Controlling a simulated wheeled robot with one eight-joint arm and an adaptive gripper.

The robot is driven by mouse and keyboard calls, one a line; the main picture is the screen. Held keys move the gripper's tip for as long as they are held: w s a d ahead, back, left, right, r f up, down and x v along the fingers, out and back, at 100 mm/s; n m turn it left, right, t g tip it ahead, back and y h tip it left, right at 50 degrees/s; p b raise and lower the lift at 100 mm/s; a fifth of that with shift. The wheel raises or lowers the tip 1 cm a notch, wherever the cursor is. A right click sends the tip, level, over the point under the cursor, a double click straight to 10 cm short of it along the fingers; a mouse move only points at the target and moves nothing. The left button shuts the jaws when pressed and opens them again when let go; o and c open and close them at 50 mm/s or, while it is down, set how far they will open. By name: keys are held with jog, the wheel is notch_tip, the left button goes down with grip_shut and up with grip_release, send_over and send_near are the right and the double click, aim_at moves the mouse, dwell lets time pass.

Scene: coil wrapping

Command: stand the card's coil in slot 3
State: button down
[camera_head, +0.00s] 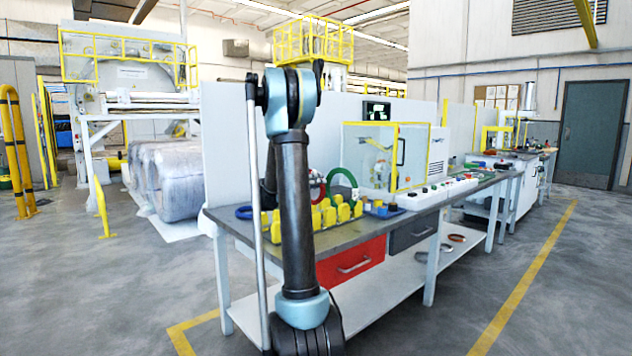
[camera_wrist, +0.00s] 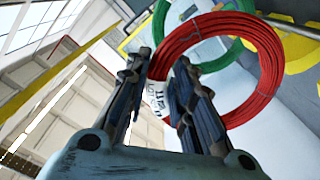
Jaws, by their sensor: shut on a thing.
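My gripper (camera_wrist: 162,62) is shut on a red coil (camera_wrist: 268,72), whose ring passes between the fingers in the wrist view. In the head view my arm hides the gripper, and a small part of the red coil (camera_head: 321,191) shows beside it. A green coil (camera_head: 344,171) stands at the yellow slotted rack (camera_head: 343,212) on the bench; it also shows behind the red coil in the wrist view (camera_wrist: 228,59). A white piece with dark lettering (camera_wrist: 156,101) shows between the fingers; I cannot tell whether it is the card. Slot numbers are not readable.
A blue coil (camera_head: 243,212) lies at the bench's left end. An enclosed machine with a yellow frame (camera_head: 384,155) and a white control panel (camera_head: 420,196) stand right of the rack. Loose rings (camera_head: 456,238) lie on the lower shelf. The floor in front is clear.

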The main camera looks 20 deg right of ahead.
notch_tip(320, 180, down, 7)
jog(key=shift+r, duration=0.15)
dwell(0.6)
jog(key=shift+f, duration=0.5)
dwell(0.8)
jog(key=c, duration=1.3)
grip_release()
jog(key=v, duration=1.2)
